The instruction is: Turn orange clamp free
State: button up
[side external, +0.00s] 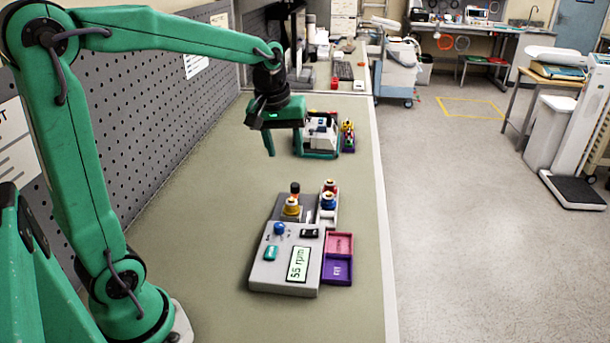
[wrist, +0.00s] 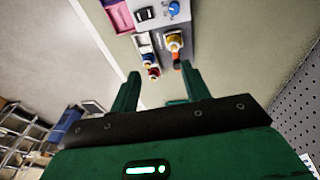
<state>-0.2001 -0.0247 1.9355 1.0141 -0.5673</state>
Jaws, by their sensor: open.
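An orange part with a dark top, which looks like the orange clamp (side external: 295,190), stands behind a yellow-and-white round part (side external: 291,207) on the grey pump (side external: 270,268). In the wrist view the orange part (wrist: 177,60) shows near the tip of the right-hand finger. Its turned angle is too small to tell. My gripper (side external: 284,146) is open and empty, raised above the bench beyond the pump. In the wrist view both fingers of my gripper (wrist: 160,72) point toward the pump, with nothing between them.
Red-topped (side external: 330,186) and blue-topped (side external: 328,201) parts stand right of the orange part. Pink (side external: 339,244) and purple (side external: 338,271) trays adjoin the pump. A second green-and-white device (side external: 321,133) stands behind my gripper. The bench left of the pump is clear.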

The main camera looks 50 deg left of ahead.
jog(key=w+a+f+n+g, duration=0.1)
jog(key=w+a+f+n, duration=0.35)
jog(key=w+a, duration=0.2)
jog(key=n+g, duration=0.1)
jog(key=n, duration=0.2)
send_over(295, 184)
jog(key=shift+m, duration=0.25)
notch_tip(295, 184, down, 7)
jog(key=shift+s+d+r, duration=0.1)
jog(key=shift+r, duration=0.1)
jog(key=shift+f, duration=3.95)
jog(key=c, duration=1)
